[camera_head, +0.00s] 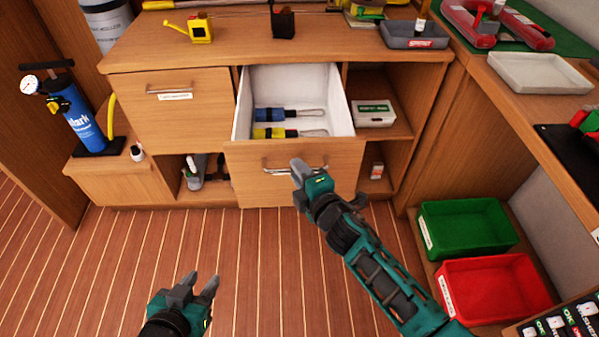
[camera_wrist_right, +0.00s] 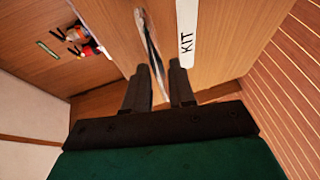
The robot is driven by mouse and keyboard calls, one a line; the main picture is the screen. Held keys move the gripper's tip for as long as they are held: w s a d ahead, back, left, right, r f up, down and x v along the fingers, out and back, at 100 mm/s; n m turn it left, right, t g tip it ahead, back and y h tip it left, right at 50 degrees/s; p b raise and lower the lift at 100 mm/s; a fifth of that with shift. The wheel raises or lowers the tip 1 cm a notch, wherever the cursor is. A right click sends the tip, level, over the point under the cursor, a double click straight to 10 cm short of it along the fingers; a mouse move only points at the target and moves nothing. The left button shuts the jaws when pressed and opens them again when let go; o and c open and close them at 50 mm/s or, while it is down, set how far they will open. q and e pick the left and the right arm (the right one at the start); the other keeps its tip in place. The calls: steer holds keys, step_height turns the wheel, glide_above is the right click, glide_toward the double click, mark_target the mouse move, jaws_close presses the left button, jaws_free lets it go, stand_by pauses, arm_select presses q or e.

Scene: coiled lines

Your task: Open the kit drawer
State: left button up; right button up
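The kit drawer (camera_head: 295,190) is pulled well out of the wooden cabinet; its white inside shows. A blue-handled tool (camera_head: 272,115) and a yellow-handled tool (camera_head: 275,133) lie in it. My right gripper (camera_head: 299,172) is at the metal drawer handle (camera_head: 318,168) on the drawer front. The white KIT label (camera_wrist_right: 187,35) is beside the handle. My left gripper (camera_head: 200,285) is open and empty above the floor, away from the drawer.
A closed drawer (camera_head: 168,108) is to the left, with open shelves below and to the right holding a white box (camera_head: 374,113). A green bin (camera_head: 467,228) and a red bin (camera_head: 492,290) stand at the right. The floor before the cabinet is clear.

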steer(key=shift+o, duration=1.1)
steer(key=shift+s, duration=0.15)
steer(key=p+v, duration=0.1)
steer(key=v, duration=1.1)
steer(key=shift+s+d, duration=0.2)
steer(key=shift+s, duration=0.05)
steer(key=shift+r, duration=0.1)
steer(key=s+d+f+m+g+h+p, duration=0.1)
steer(key=s+d+f+m+g+h, duration=0.2)
steer(key=m, duration=1.6)
steer(key=s+d+f+h, duration=0.1)
steer(key=s+d+f, duration=0.3)
steer(key=s+d, duration=0.3)
steer(key=shift+f+g, duration=0.2)
steer(key=shift+g, duration=0.2)
